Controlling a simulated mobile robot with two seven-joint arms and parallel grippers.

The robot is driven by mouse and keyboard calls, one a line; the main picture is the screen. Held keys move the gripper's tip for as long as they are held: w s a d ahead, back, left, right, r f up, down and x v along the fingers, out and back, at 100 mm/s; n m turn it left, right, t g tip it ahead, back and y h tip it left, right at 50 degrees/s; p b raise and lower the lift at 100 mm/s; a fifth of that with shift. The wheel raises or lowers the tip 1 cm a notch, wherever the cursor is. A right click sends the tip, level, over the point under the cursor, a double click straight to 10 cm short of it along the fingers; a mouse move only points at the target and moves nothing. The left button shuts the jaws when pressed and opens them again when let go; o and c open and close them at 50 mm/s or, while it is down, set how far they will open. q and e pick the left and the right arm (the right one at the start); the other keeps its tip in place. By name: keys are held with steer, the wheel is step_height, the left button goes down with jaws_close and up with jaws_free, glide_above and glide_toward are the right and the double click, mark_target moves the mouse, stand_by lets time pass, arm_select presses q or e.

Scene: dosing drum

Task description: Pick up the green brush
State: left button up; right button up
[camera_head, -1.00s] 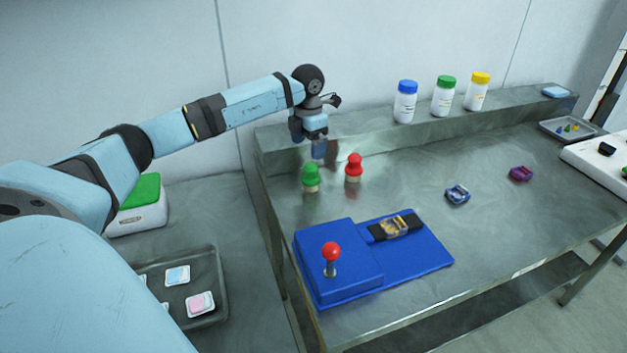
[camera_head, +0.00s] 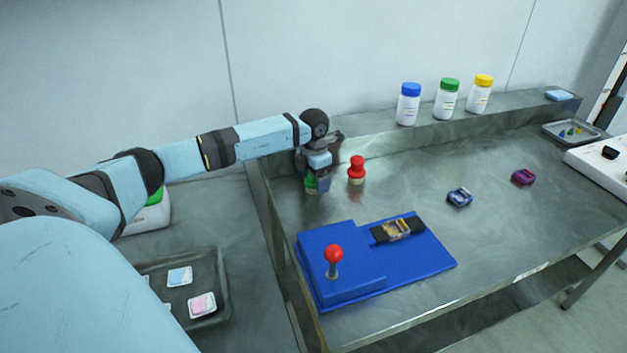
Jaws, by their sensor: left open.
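The green brush (camera_head: 310,183) stands on the steel table (camera_head: 345,208) near its back left corner. It is mostly hidden behind my left gripper; a bit of green and its pale base show. My left gripper (camera_head: 318,184) points down at the brush, with its fingers open at the brush's height. The picture does not show clearly whether the fingers touch it. A red brush (camera_head: 357,170) stands upright just right of the gripper. My right gripper is out of view.
A blue fixture with a red-knobbed lever (camera_head: 333,256) lies at the table's front. White bottles with blue (camera_head: 408,104), green (camera_head: 447,98) and yellow (camera_head: 480,94) caps stand on the back ledge. Blue (camera_head: 459,197) and purple (camera_head: 523,177) small items lie at the right.

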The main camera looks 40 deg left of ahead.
arm_select(q)
steer(key=c, duration=1)
steer(key=shift+r, duration=0.1)
steer(key=shift+c, duration=0.2)
step_height(320, 180, up, 20)
steer(key=shift+o, duration=0.5)
steer(key=shift+p, duration=0.3)
